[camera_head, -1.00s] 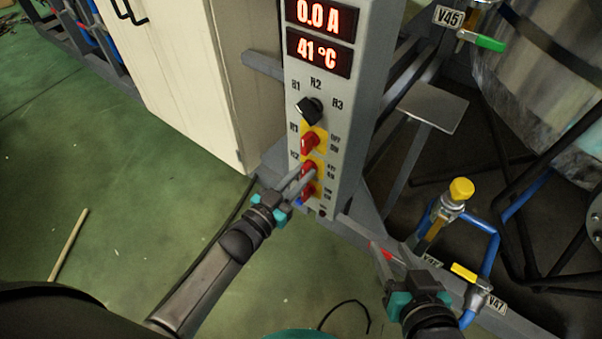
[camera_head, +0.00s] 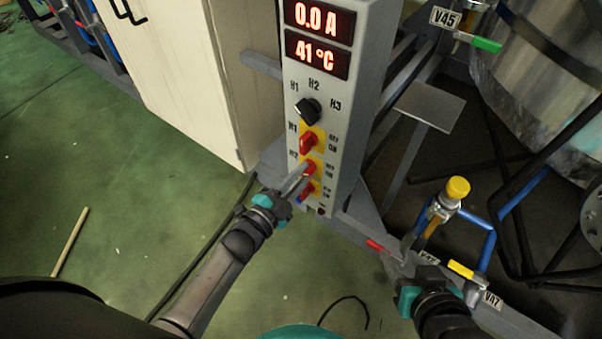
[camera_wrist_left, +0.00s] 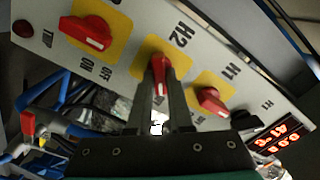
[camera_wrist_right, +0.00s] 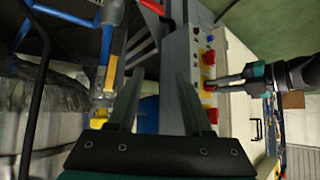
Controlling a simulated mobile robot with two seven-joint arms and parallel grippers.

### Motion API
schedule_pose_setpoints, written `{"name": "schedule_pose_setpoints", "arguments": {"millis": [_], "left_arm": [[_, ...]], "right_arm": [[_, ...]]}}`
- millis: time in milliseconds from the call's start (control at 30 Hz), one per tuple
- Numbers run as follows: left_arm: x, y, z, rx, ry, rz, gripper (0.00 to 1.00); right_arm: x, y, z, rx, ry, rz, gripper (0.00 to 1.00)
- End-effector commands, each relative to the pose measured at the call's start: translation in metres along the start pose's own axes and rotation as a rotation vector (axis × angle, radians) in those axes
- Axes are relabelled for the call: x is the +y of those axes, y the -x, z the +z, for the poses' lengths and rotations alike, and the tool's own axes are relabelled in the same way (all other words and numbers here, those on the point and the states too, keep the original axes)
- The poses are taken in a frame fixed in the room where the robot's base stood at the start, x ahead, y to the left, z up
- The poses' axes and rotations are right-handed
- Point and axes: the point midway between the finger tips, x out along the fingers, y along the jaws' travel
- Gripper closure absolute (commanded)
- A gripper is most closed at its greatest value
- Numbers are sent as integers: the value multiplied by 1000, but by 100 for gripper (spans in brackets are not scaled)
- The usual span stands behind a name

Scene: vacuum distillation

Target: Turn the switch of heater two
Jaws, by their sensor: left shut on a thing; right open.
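The red switch of heater two (camera_head: 310,167) sits on a yellow plate in the middle of the column of red switches on the grey control panel (camera_head: 345,150). In the left wrist view the red H2 switch (camera_wrist_left: 160,72) is between my left fingers. My left gripper (camera_head: 300,182) is shut on it, and its fingers partly cover it in the head view. The switch's exact turn is hard to read. My right gripper (camera_wrist_right: 158,98) is open and empty; in the head view it hangs low right of the panel, near the valves.
The H1 switch (camera_head: 308,143) is just above and another red switch (camera_head: 309,188) just below. A black selector knob (camera_head: 307,110) is higher up, under displays reading 0.0 A and 41 °C. Yellow-handled valves (camera_head: 457,188) and pipes stand at the right. Green floor is open at left.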

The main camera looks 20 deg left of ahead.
Motion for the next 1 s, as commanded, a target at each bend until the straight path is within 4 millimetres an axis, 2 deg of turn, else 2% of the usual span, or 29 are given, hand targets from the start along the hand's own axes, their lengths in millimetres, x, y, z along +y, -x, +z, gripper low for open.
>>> {"name": "schedule_pose_setpoints", "arguments": {"millis": [500,733,1000], "left_arm": [[3,0,1,-1,-456,1,100],[4,1,2,-1,-586,1,100],[4,1,1,-1,-657,1,100]], "right_arm": [[-11,-7,-5,97,-6,-30,50],[-16,-8,-8,144,-11,-43,50],[-18,-9,-11,171,-14,-50,50]]}}
